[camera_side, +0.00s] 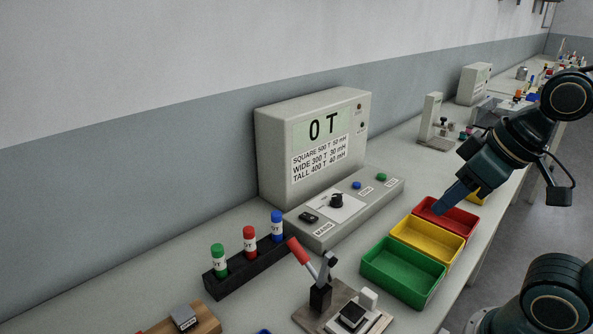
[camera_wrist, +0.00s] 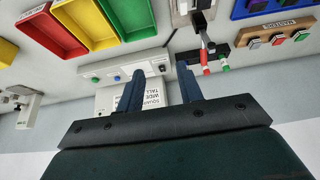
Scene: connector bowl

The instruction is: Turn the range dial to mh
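The range dial is a black knob (camera_side: 337,200) on a white plate on the sloped top of the grey control box (camera_side: 330,228). I cannot read its scale marks or which mark it points at. The meter (camera_side: 272,150) behind shows "0 T" and a printed list of square, wide and tall values.
Red (camera_side: 455,222), yellow (camera_side: 428,238) and green (camera_side: 402,273) bins stand right of the control box. A black rack (camera_side: 246,268) holds green, red and blue cylinders on the left. A red-handled lever press (camera_side: 318,295) stands in front. A blue and a green button sit beside the dial.

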